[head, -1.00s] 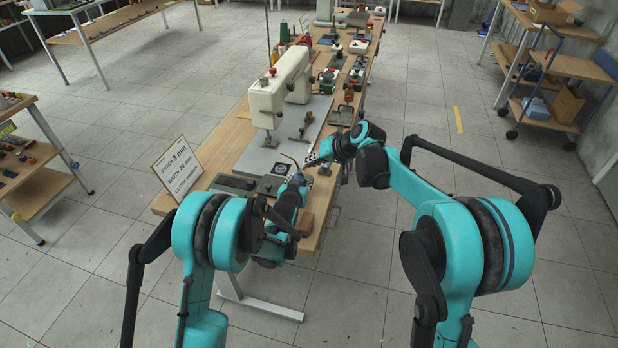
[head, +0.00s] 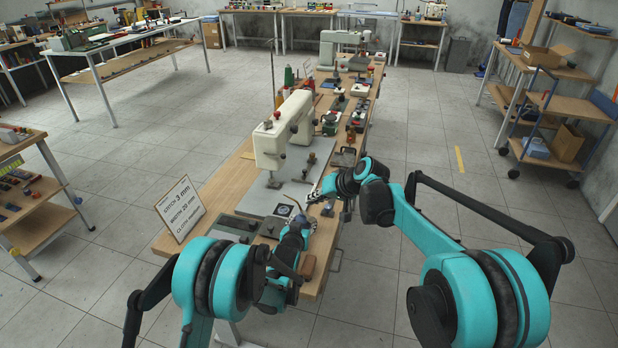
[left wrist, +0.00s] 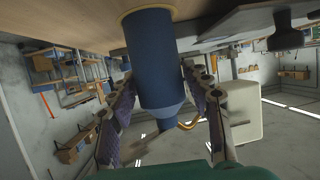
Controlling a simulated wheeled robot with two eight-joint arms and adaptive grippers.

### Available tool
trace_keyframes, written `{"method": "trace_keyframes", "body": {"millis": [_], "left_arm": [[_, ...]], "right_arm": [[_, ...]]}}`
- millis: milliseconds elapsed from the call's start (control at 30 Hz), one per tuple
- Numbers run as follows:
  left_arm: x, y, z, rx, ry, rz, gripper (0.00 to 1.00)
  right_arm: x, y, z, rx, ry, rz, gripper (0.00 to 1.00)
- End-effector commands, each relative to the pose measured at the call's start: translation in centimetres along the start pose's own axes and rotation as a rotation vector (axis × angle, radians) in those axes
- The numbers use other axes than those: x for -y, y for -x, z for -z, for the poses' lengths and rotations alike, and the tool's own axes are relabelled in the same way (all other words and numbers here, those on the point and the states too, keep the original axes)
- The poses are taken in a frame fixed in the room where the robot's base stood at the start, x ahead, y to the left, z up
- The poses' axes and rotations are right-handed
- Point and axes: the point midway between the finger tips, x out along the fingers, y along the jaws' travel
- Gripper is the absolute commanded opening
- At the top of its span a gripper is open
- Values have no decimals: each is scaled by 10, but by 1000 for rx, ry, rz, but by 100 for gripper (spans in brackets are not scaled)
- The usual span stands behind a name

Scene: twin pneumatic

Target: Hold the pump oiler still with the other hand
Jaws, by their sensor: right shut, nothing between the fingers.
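The pump oiler (left wrist: 155,65) is a blue cylinder with a brass-coloured base ring and a thin curved brass spout. In the left wrist view, which is upside down, its base is against the wooden surface. My left gripper (left wrist: 160,85) has one finger on each side of the body, close against it. Whether both fingers press on it is unclear. In the head view my left gripper (head: 307,221) is at the table's near right, and the oiler is small and mostly hidden there. My right gripper (head: 314,196) is shut and empty, just beyond the left one.
A white sewing machine (head: 282,135) stands on the wooden table (head: 226,186) behind the grippers. A sign (head: 180,209) stands at the table's left edge. A brown block (head: 307,266) lies at the near right edge. Several small tools and parts crowd the table's far end.

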Motion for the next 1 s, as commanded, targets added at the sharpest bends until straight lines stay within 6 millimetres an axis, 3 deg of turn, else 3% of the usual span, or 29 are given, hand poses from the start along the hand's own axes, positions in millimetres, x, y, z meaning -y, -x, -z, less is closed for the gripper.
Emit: {"method": "trace_keyframes", "body": {"millis": [433, 800, 1000], "left_arm": [[0, 9, 0, 0, 0, 0, 64], [0, 84, 0, 0, 0, 0, 64], [0, 113, 0, 0, 0, 0, 64]], "right_arm": [[0, 0, 0, 0, 0, 0, 0], [0, 0, 0, 0, 0, 0, 0], [0, 0, 0, 0, 0, 0, 0]]}}
